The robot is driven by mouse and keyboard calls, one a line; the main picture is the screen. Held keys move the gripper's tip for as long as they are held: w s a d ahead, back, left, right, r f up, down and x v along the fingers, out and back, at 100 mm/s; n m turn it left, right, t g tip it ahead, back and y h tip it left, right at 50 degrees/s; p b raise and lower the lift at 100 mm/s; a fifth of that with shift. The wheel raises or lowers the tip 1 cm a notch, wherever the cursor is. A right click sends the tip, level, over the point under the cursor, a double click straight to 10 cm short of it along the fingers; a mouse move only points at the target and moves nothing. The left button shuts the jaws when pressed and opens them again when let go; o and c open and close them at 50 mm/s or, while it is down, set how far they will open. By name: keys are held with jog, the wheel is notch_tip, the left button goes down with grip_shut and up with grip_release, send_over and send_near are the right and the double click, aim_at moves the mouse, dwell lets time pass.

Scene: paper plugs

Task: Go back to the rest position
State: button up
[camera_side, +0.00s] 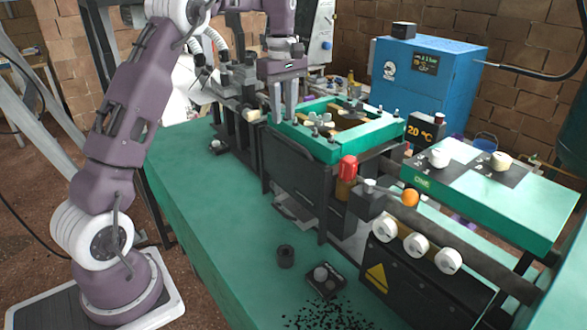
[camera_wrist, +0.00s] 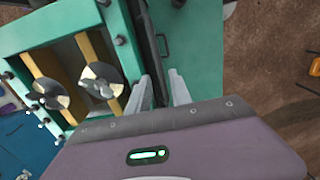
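My gripper (camera_side: 283,112) points down at the left edge of the green-framed machine (camera_side: 378,135) in the side view. Its two pale fingers stand apart with nothing seen between them. In the wrist view my gripper (camera_wrist: 161,80) also looks open and empty, over the dark side of the green frame (camera_wrist: 62,22). Two white plugs lie on the green board at the right, one on the left (camera_side: 439,158) and one on the right (camera_side: 501,161). Whether the fingertips touch the machine cannot be told.
Metal discs (camera_wrist: 48,94) sit inside the frame. A red-capped part (camera_side: 347,168) and an orange ball (camera_side: 410,197) stand in front of it. White rollers (camera_side: 415,245) line the dark box. A blue cabinet (camera_side: 450,85) stands behind. The green table's left part (camera_side: 190,180) is mostly clear.

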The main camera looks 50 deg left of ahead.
jog(key=shift+r, duration=0.9)
jog(key=shift+d+r, duration=0.1)
jog(key=s+d+r+m+t, duration=0.2)
jog(key=s+d+r+m, duration=0.2)
jog(key=s+d, duration=0.3)
jog(key=s+d+r+m+t, duration=0.1)
jog(key=s+d+r+m, duration=0.35)
jog(key=s+d, duration=0.2)
jog(key=s+d+f+m+t, duration=0.1)
jog(key=s+d+f+m, duration=0.2)
jog(key=s, duration=0.5)
jog(key=s+d+f+m+t, duration=0.1)
jog(key=s+d+f+m, duration=0.3)
jog(key=s+m, duration=0.2)
jog(key=shift+s+d+f+t, duration=0.25)
jog(key=shift+s+f+t, duration=0.1)
jog(key=shift+s, duration=0.65)
jog(key=shift+m, duration=0.25)
